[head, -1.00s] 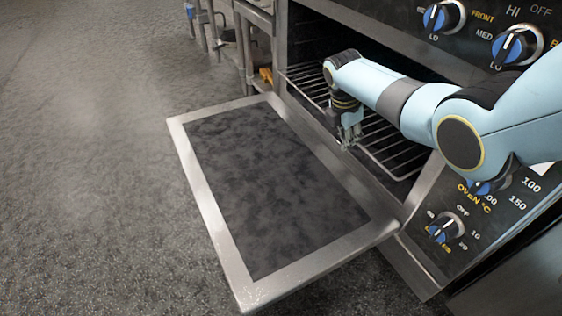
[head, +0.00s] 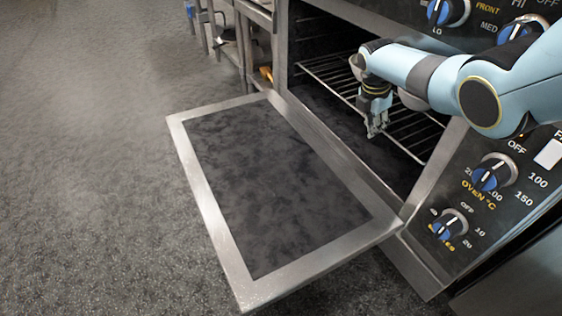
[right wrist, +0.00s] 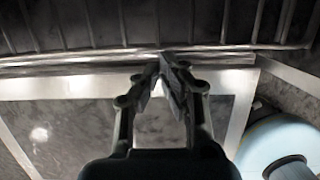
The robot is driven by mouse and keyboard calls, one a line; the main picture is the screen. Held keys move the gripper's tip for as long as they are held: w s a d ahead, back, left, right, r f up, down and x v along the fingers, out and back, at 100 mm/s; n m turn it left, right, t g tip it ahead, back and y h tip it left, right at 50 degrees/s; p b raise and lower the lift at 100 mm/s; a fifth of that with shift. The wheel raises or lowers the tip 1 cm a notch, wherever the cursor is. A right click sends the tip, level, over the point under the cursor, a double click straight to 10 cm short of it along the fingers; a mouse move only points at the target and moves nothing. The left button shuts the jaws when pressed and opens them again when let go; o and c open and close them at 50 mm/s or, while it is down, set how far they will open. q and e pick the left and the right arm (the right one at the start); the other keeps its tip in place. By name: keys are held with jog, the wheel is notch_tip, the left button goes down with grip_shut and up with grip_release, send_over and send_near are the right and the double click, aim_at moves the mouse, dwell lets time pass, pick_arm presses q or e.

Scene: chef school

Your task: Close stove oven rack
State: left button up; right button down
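The wire oven rack (head: 328,72) sits inside the open oven, with its front bar set back from the door hinge edge. The oven door (head: 278,190) is folded down flat. My right gripper (head: 377,131) points down at the rack's front bar, near its middle. In the right wrist view, the fingertips of the right gripper (right wrist: 165,60) are together at the front bar, and the rack (right wrist: 230,47) runs across the top. I see no bar clearly pinched between them. My left gripper is not in view.
The stove front with its knobs (head: 494,174) is at the right, beside my right arm. Metal shelving (head: 240,40) stands at the back left. The floor (head: 90,180) left of the door is clear.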

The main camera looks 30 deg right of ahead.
jog(key=shift+d+r, duration=0.15)
jog(key=shift+d, duration=0.1)
